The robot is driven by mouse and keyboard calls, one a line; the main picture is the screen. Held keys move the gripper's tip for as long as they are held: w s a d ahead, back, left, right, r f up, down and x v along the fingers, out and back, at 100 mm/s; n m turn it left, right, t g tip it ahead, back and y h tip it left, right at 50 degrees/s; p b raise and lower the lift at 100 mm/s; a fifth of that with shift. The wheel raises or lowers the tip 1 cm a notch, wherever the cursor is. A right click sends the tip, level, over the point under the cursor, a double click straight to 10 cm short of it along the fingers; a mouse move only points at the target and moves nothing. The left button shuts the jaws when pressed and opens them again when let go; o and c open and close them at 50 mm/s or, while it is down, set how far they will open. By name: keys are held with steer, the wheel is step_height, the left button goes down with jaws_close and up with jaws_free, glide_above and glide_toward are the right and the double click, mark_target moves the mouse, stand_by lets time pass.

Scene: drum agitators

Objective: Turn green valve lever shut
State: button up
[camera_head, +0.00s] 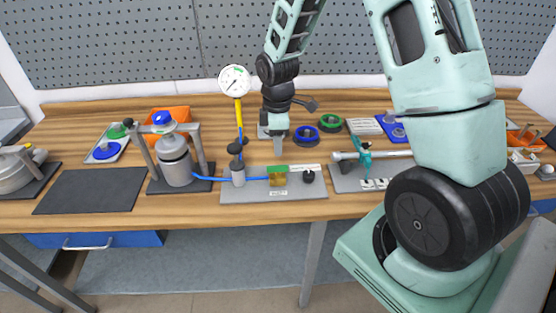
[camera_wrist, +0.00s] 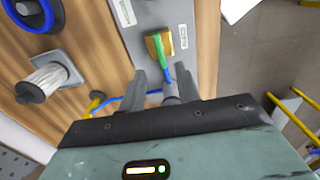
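The green valve lever (camera_head: 279,168) sits on a brass valve body (camera_head: 277,180) on a grey base plate (camera_head: 240,192). The lever lies roughly in line with the blue tube (camera_head: 205,178). In the wrist view the green lever (camera_wrist: 160,50) shows above the gap between my fingers, with the brass body (camera_wrist: 167,42) behind it. My gripper (camera_head: 278,148) points down, above and behind the valve in the head view. In the wrist view my gripper (camera_wrist: 161,84) is open, its two fingers apart and the lever beyond their tips. Contact with the lever does not show.
A pressure gauge (camera_head: 234,80) on a yellow stem stands left of the valve. A drum (camera_head: 174,160) in a grey frame stands farther left. A teal-handled fixture (camera_head: 365,158) stands to the right. Blue (camera_head: 305,135) and green (camera_head: 330,123) rings lie behind.

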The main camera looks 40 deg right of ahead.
mark_target(277, 166)
step_height(277, 166, down, 8)
steer(key=shift+r+p, duration=0.15)
steer(key=shift+p, duration=0.5)
jaws_close()
